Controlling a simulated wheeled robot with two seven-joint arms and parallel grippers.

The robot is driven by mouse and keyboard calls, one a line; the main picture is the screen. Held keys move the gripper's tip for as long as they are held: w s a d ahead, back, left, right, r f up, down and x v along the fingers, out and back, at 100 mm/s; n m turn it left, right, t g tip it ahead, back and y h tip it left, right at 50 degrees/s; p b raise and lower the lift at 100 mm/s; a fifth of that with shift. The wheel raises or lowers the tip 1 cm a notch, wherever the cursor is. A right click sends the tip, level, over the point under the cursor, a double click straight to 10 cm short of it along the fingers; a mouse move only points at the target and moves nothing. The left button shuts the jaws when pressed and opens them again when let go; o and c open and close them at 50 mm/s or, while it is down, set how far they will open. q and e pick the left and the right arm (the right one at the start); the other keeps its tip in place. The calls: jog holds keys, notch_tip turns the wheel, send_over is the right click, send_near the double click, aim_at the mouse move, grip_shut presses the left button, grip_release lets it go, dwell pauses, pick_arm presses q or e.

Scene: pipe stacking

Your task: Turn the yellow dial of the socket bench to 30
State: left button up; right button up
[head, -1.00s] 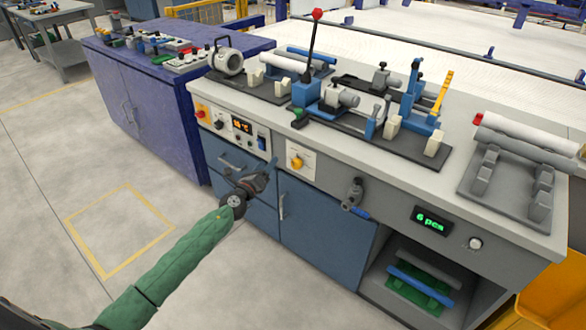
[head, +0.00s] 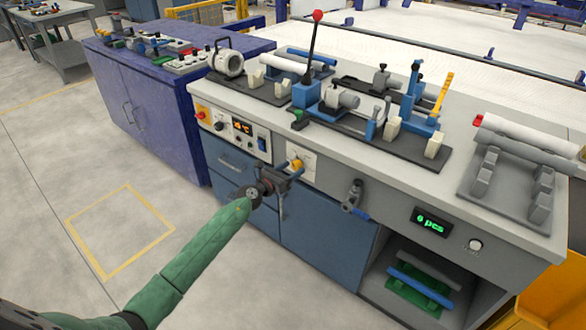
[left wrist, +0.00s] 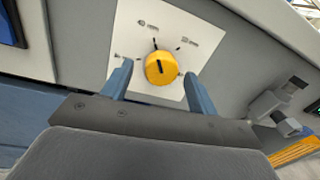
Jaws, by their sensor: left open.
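The yellow dial (head: 296,164) sits on a white plate (head: 307,170) on the front of the grey socket bench (head: 470,208). In the left wrist view the dial (left wrist: 160,68) is a round yellow knob with a dark pointer line, and the marks around it are too small to read. My left gripper (head: 283,173) is in front of the dial at the bench front. In the left wrist view its two blue fingers (left wrist: 158,86) are open, one on each side of the dial's lower part, with nothing between them held. My right gripper is not in view.
A control panel (head: 232,127) with a display and knobs is left of the dial. A grey fixture with a blue handle (head: 353,197) sticks out to the right. Clamps and a red-knobbed lever (head: 313,50) stand on the bench top. The floor in front is clear.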

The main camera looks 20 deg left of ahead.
pick_arm(q)
jog(key=shift+w+d, duration=0.3)
jog(key=shift+w, duration=0.35)
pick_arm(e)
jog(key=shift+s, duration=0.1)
pick_arm(q)
jog(key=c, duration=1)
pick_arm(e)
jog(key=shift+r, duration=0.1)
pick_arm(q)
jog(key=shift+n+p, duration=0.45)
jog(key=shift+n, duration=0.85)
jog(key=n+p, duration=0.1)
jog(key=n, duration=0.4)
jog(key=n+t+p, duration=0.1)
jog(key=n+p, duration=0.1)
jog(key=n, duration=0.3)
jog(key=shift+d+n+y, duration=0.1)
jog(key=shift+n+y, duration=0.2)
jog(key=shift+s+n, duration=0.1)
jog(key=shift+n, duration=0.7)
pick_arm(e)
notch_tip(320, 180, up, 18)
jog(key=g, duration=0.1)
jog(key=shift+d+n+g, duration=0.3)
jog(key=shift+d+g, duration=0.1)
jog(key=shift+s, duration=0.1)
